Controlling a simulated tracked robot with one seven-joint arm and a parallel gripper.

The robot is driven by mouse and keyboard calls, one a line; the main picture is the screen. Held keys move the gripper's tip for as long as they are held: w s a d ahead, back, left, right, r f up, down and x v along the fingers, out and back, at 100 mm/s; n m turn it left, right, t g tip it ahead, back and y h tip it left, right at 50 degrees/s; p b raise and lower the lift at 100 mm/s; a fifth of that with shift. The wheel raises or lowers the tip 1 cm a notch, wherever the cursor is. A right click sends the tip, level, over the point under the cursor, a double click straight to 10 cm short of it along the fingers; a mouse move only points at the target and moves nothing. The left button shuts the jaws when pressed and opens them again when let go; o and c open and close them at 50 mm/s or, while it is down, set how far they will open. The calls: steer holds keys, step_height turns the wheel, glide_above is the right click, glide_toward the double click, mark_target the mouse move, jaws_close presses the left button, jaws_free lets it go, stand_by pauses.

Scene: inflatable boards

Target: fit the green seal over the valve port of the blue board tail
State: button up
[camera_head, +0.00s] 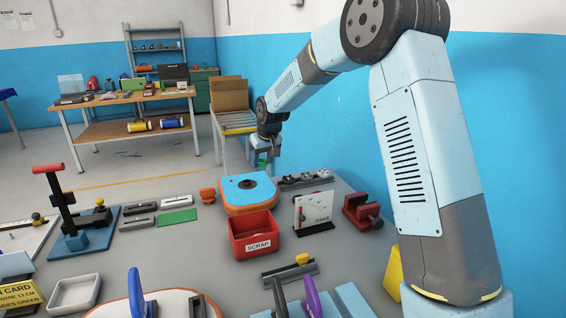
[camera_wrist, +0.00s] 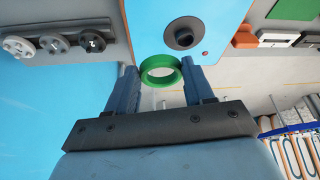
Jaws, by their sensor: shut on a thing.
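The green seal (camera_wrist: 160,60) is a ring, held between the two fingers of my gripper (camera_wrist: 161,75) in the wrist view. In the head view my gripper (camera_head: 262,158) hangs beyond the far edge of the blue board tail, with a bit of the seal (camera_head: 261,164) showing green. The blue board tail (camera_head: 232,198) has an orange side and lies on the grey table. Its dark round valve port (camera_head: 247,184) faces up. In the wrist view the port (camera_wrist: 183,33) lies above and slightly right of the seal, apart from it, and is uncovered.
A red scrap bin (camera_head: 254,236) stands in front of the board tail. A green pad (camera_head: 177,216) and grey blocks lie left. The blue wall (camera_head: 330,110) is close on the right.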

glide_above(248, 185)
steer(key=shift+s+d+n, duration=0.1)
steer(key=shift+d+n, duration=0.2)
steer(key=shift+n, duration=0.1)
steer(key=shift+f, duration=2.85)
steer(key=shift+f, duration=1.2)
steer(key=o, duration=1.1)
steer(key=v, duration=1.3)
steer(key=shift+d+r, duration=0.25)
steer(key=shift+r, duration=0.05)
